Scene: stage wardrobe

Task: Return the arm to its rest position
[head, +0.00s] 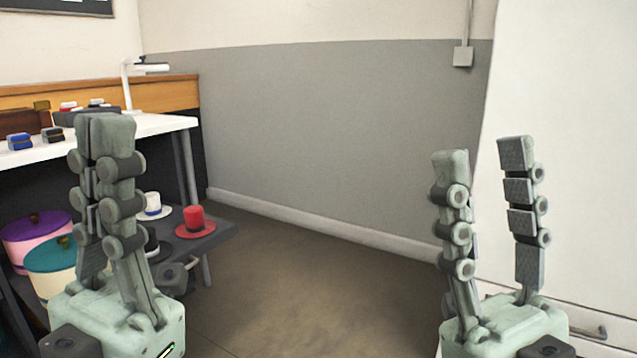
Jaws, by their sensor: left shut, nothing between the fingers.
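My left gripper (106,128) stands upright at the lower left of the head view, in front of the table and the low shelf. Its fingers are together, and I see nothing between them. My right gripper (484,152) stands upright at the lower right, in front of the grey wall and a white panel. Its two fingers are wide apart with nothing between them. Neither gripper is seen holding anything.
A white table (150,127) at left bears a white lamp (127,88), a blue box (19,142) and other small items. Below, a low shelf (214,237) holds a red hat (194,219) and a white hat (153,204). Round boxes stand at left. The middle floor (300,290) is clear.

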